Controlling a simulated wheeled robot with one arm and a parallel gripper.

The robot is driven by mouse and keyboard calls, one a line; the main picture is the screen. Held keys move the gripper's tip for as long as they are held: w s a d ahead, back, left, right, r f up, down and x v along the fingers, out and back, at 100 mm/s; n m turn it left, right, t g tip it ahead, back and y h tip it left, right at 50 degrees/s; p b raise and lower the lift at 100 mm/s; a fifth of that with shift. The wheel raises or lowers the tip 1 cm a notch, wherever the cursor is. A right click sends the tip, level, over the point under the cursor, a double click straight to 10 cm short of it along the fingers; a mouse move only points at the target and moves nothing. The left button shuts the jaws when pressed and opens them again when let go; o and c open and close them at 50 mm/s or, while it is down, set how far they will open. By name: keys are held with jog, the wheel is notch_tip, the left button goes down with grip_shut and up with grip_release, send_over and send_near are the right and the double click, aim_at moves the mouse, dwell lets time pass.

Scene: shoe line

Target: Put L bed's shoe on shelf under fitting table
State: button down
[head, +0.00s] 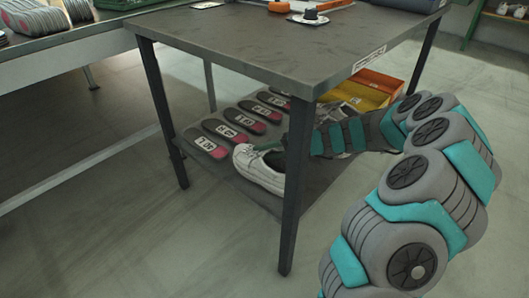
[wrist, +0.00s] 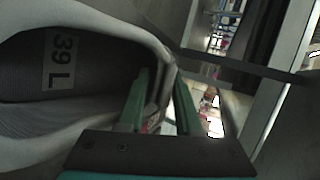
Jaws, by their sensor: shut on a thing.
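A white-grey shoe (head: 262,174) is at the shelf (head: 222,172) under the fitting table (head: 250,45), near its front edge. In the wrist view the shoe's opening (wrist: 85,125) shows a "39 L" label on the insole. My gripper (wrist: 162,78) is shut on the shoe's wall, one green finger inside and one outside. In the head view my gripper (head: 274,150) reaches under the tabletop from the right.
Several dark insoles with pink ends and white labels (head: 227,134) lie in a row on the shelf's left and back. Orange (head: 380,82) and yellow (head: 357,95) boxes stand at its back right. The front table leg (head: 294,190) is close to the shoe and my arm.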

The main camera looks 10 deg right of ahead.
jog(key=c, duration=0.6)
grip_release()
jog(key=shift+r, duration=0.1)
jog(key=p+v, duration=0.1)
jog(key=v, duration=1.1)
jog(key=shift+p, duration=0.3)
